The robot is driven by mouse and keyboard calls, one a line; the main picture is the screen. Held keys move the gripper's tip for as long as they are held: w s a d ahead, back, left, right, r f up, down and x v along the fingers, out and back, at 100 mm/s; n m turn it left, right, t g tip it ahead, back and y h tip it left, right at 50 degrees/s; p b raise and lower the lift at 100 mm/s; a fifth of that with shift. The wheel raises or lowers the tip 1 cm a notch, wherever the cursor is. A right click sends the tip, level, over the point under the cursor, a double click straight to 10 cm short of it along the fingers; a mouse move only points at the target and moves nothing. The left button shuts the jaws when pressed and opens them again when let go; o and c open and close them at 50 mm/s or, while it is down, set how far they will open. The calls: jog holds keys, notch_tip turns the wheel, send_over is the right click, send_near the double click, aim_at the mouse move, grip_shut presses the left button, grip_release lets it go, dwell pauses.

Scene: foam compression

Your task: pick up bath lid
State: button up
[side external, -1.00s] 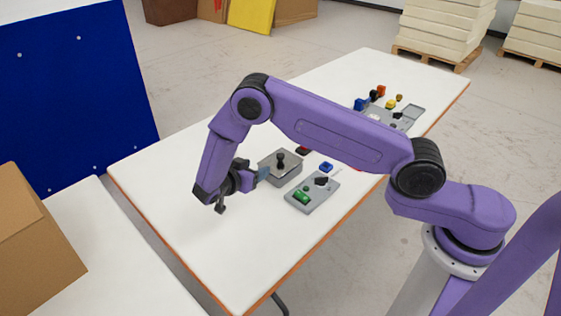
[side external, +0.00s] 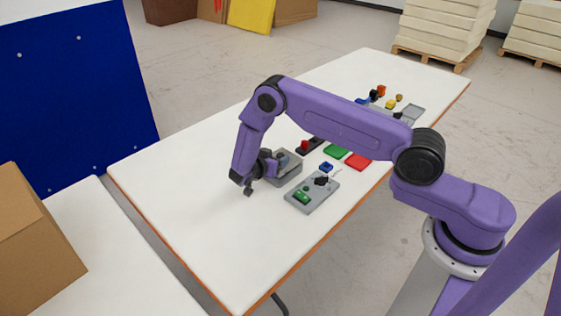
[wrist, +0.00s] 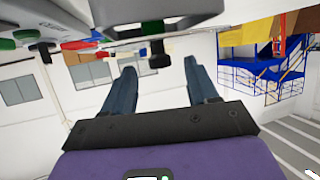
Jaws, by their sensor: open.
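The bath (side external: 287,178) is a grey metal box on the white table, partly hidden behind my gripper (side external: 268,172) in the side view. Its lid (wrist: 185,14) shows as a grey plate at the top of the wrist view, with a black knob (wrist: 160,61) standing out from it. In the wrist view, my gripper (wrist: 158,66) has its two blue-grey fingers spread apart, with the knob showing between their tips. No grip on the knob is visible, and I cannot tell whether either finger touches it.
A grey fixture (side external: 316,196) with a green part and black knob lies right of the bath. A small blue block (side external: 326,167), green pad (side external: 337,152), red pad (side external: 358,161) and dark holder (side external: 309,147) lie close behind. The table's left part is clear.

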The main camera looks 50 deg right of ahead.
jog(key=shift+x, duration=1.15)
grip_shut()
